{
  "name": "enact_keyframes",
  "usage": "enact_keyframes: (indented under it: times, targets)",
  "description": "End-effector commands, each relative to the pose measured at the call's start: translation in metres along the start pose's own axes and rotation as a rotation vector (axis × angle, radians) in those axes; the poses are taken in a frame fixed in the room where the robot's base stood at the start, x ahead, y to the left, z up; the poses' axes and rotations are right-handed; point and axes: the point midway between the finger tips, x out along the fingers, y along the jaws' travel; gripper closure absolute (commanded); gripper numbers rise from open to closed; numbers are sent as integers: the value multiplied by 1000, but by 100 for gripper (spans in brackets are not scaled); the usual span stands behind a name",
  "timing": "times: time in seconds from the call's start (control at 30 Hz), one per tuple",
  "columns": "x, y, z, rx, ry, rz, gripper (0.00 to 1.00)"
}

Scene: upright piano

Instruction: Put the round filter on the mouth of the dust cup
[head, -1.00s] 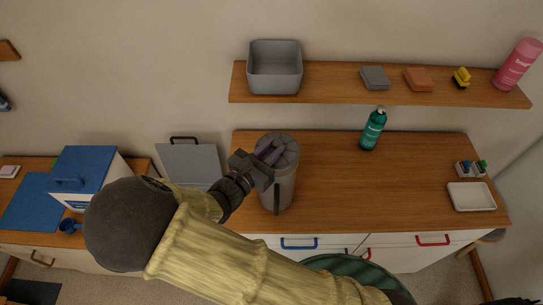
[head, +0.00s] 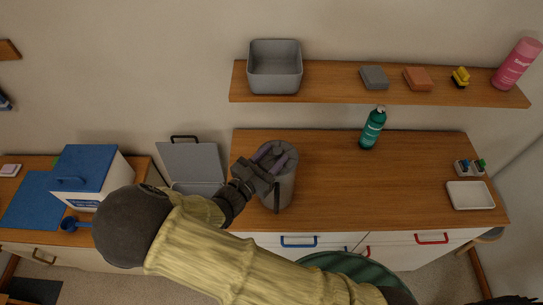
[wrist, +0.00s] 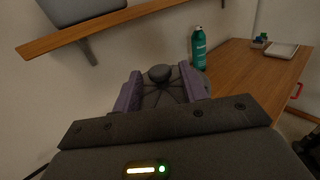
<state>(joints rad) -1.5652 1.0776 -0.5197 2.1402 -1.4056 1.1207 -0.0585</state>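The dust cup (head: 284,192) is a grey cylinder with a dark handle, standing upright at the left end of the wooden counter. The round filter (wrist: 160,95) shows in the wrist view as a grey disc with radial lines and a dark central knob. In the head view it appears to lie in the cup's mouth, partly hidden by my gripper. My gripper (head: 270,160) is over the mouth with its purple fingers spread. In the wrist view the gripper (wrist: 162,90) has one finger on each side of the knob, with gaps between.
A green bottle (head: 373,128) stands at the counter's back, and a white tray (head: 470,195) lies at its right end. A shelf (head: 330,84) with a grey bin (head: 274,68) overhangs behind. An open grey-lidded box (head: 190,160) is left of the cup. The counter's middle is clear.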

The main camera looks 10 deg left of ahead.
Motion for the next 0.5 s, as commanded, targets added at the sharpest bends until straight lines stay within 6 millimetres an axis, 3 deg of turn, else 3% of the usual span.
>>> enact_keyframes:
  times: [0.23, 0.5]
  targets:
    - [0, 0, 6, 0, 0, 0, 57]
    - [-40, 1, 0, 3, 1, 4, 57]
